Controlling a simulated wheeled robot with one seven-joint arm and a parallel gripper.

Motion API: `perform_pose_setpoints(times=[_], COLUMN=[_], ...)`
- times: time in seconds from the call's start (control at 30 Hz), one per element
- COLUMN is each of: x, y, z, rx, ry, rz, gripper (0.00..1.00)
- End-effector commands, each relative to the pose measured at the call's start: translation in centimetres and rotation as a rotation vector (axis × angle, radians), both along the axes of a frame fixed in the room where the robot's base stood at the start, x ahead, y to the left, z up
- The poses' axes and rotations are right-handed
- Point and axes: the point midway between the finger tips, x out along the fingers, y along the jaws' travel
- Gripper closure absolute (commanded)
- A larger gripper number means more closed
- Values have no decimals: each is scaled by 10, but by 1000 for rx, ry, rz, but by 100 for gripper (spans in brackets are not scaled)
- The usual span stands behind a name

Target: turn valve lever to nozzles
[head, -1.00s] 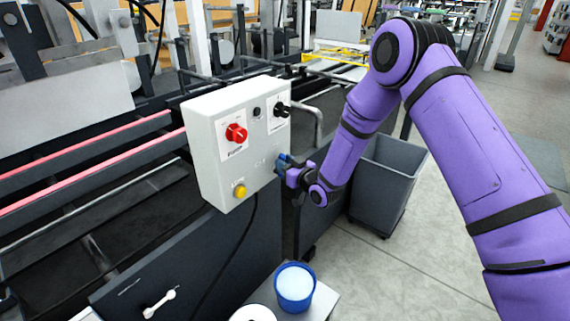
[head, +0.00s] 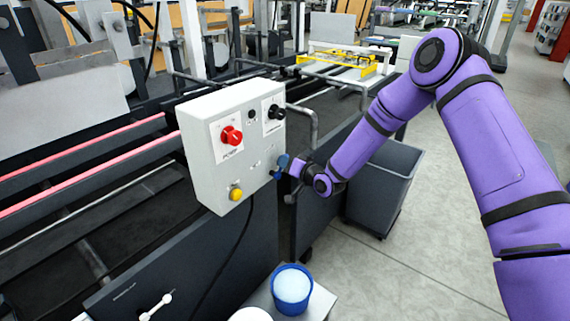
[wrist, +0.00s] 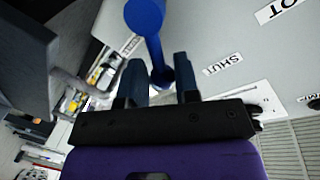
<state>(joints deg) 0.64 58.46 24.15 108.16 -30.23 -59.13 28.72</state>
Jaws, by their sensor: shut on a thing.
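The blue valve lever (wrist: 146,18) sits against the pale face of the control box in the wrist view. Its bar runs down between the two dark fingers of my gripper (wrist: 160,88), which is shut on it. A SHUT label (wrist: 222,64) lies right of the lever, and a label ending in OT (wrist: 276,10) is in the top right corner. No nozzles label is readable. In the head view my gripper (head: 286,167) is at the lower right side of the white control box (head: 205,180), and blue shows at its tip.
The box carries a red knob (head: 231,136), a black knob (head: 276,112) and a yellow button (head: 236,194). A grey bin (head: 385,190) stands beneath my arm. A blue-rimmed pot (head: 292,288) stands on a low surface below the box.

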Motion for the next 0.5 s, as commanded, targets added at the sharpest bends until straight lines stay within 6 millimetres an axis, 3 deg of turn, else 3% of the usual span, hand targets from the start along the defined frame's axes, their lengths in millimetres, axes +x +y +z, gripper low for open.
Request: perform_pose_setpoints(times=[0.5], x=[4], y=[-4], z=[-4], rx=[70], ry=[91], rz=[-2], gripper=[100])
